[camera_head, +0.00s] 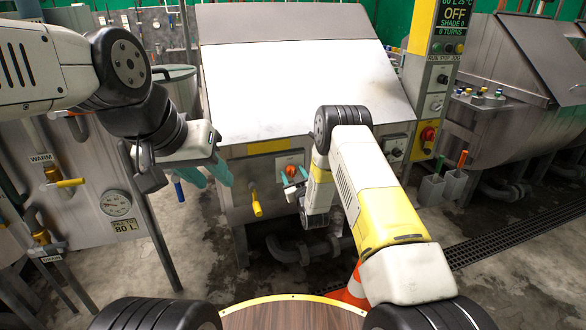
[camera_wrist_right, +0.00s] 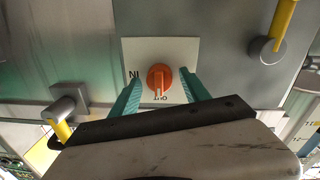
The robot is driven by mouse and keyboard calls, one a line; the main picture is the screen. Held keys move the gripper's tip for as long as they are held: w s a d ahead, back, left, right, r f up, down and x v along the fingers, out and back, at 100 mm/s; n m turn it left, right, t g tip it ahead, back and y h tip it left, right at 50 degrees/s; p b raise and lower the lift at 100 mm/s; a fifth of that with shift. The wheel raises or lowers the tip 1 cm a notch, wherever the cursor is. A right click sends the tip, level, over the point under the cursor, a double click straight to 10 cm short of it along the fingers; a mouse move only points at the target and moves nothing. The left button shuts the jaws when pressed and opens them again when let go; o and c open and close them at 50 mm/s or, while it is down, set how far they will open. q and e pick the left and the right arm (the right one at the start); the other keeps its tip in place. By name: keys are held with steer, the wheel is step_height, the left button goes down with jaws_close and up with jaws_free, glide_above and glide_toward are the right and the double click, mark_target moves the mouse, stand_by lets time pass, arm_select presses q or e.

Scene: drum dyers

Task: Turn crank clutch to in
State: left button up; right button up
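The crank clutch is an orange round knob (camera_head: 291,171) on the front panel of the machine. In the right wrist view the knob (camera_wrist_right: 160,78) sits on a pale plate marked IN at left and OUT below, lettering upside down. Its raised grip runs up and down in that picture, towards OUT. My right gripper (camera_head: 293,178) is at the panel, teal fingers apart. In the right wrist view the fingers (camera_wrist_right: 163,92) flank the knob on both sides, with visible gaps. My left gripper (camera_head: 208,174) is open and empty, left of the panel.
A yellow lever (camera_head: 256,204) is left of the knob on the panel; yellow handles also show in the right wrist view (camera_wrist_right: 284,22). A control column (camera_head: 428,70) reads OFF. An orange cone (camera_head: 353,288) is near my right arm.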

jaws_close()
steer(key=shift+d+m, duration=0.1)
steer(key=shift+m, duration=0.3)
steer(key=m, duration=0.8)
steer(key=shift+d, duration=0.1)
steer(key=m, duration=0.4)
steer(key=shift+m+g+y, duration=0.3)
steer(key=shift+m, duration=1.9)
